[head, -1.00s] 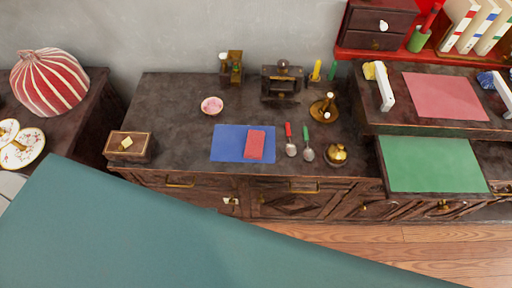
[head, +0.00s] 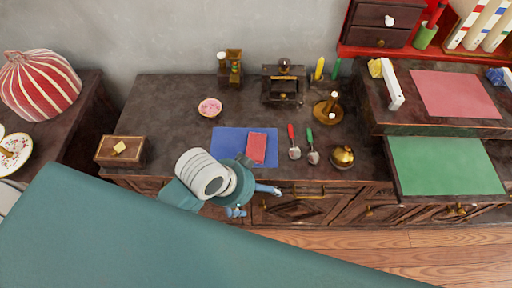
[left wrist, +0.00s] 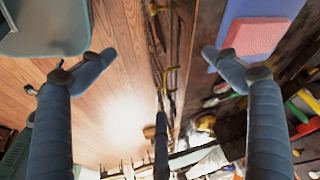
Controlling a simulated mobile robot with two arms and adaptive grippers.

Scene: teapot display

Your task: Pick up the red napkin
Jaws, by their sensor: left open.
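The red napkin (head: 256,148) lies flat on the right part of a blue mat (head: 222,137), near the front of the dark wooden cabinet top. In the left wrist view the napkin (left wrist: 254,37) shows at the upper right, beyond the right finger. My left gripper (head: 252,200) is in front of the cabinet edge, just below the napkin in the head view. Its fingers (left wrist: 158,55) are spread wide with nothing between them. My right gripper is not in view.
Right of the mat lie a red-handled spoon (head: 291,134) and a green-handled one (head: 313,147), with a small gold pot (head: 342,157) beside them. A pink-filled bowl (head: 210,107) stands behind the mat. A wooden box (head: 121,151) stands at the left. Drawer handles line the cabinet front.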

